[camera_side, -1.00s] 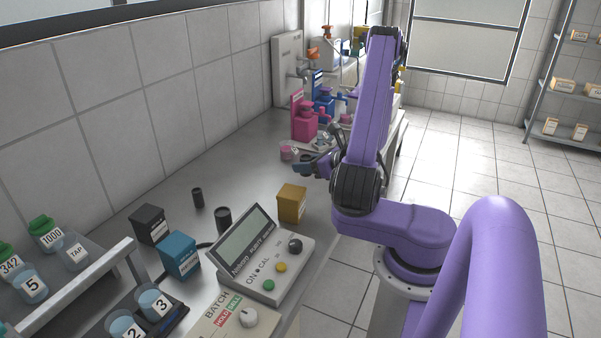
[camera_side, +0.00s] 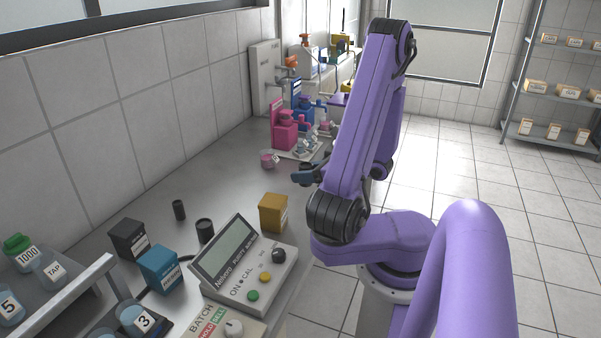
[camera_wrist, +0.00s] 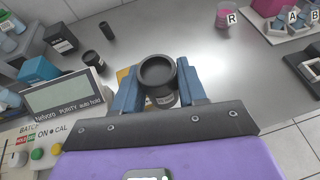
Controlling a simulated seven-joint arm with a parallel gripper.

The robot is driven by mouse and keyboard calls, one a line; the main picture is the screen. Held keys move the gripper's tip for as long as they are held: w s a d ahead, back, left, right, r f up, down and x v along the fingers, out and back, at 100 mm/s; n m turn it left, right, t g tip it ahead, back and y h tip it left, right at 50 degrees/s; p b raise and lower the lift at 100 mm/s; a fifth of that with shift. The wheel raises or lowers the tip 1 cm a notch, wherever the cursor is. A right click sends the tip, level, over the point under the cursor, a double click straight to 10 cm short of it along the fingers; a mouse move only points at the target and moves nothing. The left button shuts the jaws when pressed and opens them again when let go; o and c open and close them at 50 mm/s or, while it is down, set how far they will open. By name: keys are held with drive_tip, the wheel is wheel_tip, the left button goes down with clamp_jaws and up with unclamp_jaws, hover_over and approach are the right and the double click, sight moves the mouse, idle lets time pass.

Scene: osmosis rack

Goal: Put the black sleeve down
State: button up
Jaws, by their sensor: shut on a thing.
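My gripper (camera_wrist: 158,88) is shut on a black sleeve (camera_wrist: 156,72), a round open-topped cylinder held upright between the two blue fingers in the wrist view. A pale label shows below its rim, but I cannot tell whether it is on the sleeve. In the side view my gripper (camera_side: 308,175) is over the far part of the grey bench, right of a pink cup (camera_side: 269,159). The held sleeve is small and dark there, and its gap to the bench cannot be told.
Two other black cylinders (camera_side: 179,210) (camera_side: 205,231) stand on the bench near a yellow box (camera_side: 273,212), black box (camera_side: 128,239), blue box (camera_side: 160,269) and purity meter (camera_side: 243,265). A tray (camera_side: 300,153) with bottles stands behind. Mid-bench is clear.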

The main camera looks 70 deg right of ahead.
drive_tip(key=shift+s+a+r, duration=0.1)
drive_tip(key=shift+s, duration=0.05)
drive_tip(key=w+n+y, duration=0.2)
drive_tip(key=w, duration=0.8)
drive_tip(key=n+y, duration=0.2)
drive_tip(key=y, duration=0.1)
hover_over(207, 195)
drive_tip(key=f, duration=0.9)
drive_tip(key=shift+s+a+f, duration=0.1)
drive_tip(key=shift+s, duration=0.1)
drive_tip(key=shift+w+f, duration=0.2)
drive_tip(key=shift+f, duration=1.6)
drive_tip(key=shift+f, duration=0.15)
